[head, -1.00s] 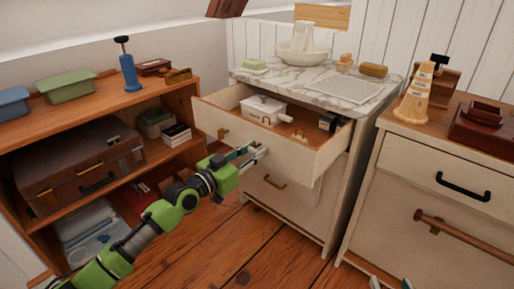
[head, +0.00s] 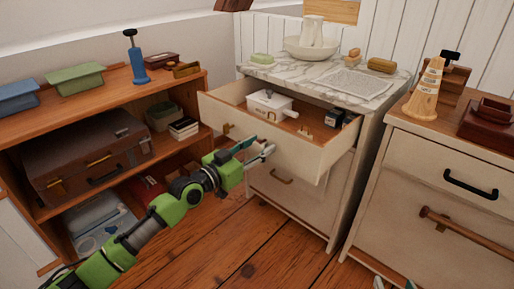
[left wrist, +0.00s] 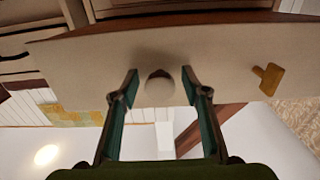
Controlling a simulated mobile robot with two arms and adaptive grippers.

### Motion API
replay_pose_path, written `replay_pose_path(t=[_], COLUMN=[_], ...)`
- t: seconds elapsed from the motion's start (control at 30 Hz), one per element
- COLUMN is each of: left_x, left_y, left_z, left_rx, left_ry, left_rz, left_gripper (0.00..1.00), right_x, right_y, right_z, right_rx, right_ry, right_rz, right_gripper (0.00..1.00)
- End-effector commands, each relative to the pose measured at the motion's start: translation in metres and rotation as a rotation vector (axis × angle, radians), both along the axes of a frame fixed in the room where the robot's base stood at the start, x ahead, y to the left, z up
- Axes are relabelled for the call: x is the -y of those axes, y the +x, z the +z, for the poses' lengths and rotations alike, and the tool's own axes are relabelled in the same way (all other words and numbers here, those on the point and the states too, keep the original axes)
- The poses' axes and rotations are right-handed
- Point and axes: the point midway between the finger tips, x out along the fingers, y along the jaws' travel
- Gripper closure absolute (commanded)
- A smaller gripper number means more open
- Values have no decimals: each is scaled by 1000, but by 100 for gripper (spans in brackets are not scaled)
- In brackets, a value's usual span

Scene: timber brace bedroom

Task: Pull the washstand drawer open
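The washstand's top drawer (head: 308,158) stands pulled well out below the marble top (head: 290,72), its inside in view. A white lidded box (head: 268,103), small brass-coloured pieces and a dark item lie in it. My left gripper (head: 256,149) is at the drawer front, its fingers spread. A brass pull (left wrist: 268,78) is off to the side. My right gripper (head: 393,284) barely shows at the bottom edge; its fingers cannot be made out.
A lower washstand front (head: 290,192) is shut beneath the drawer. A wooden shelf (head: 105,107) with a suitcase and boxes stands left. A cabinet (head: 440,160) with a black handle and a wooden bar stands right. Bare floor (head: 240,245) lies in front.

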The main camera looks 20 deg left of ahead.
Motion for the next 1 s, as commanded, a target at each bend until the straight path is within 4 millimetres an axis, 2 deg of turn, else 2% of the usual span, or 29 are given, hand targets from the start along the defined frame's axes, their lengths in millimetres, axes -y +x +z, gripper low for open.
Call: replay_pose_path(t=[0.17, 0.7, 1.0], left_x=[-3, -31, -40], left_y=[-8, -86, -110], left_z=[-1, -2, -1], left_rx=[-2, -3, -2], left_ry=[1, 2, 2], left_rz=[0, -1, 0], left_gripper=[58, 58, 58], right_x=[0, 0, 0], right_y=[0, 0, 0], right_z=[0, 0, 0], right_rx=[0, -1, -1], right_ry=[-1, 0, 0], right_rz=[0, 0, 0], right_gripper=[60, 60, 60])
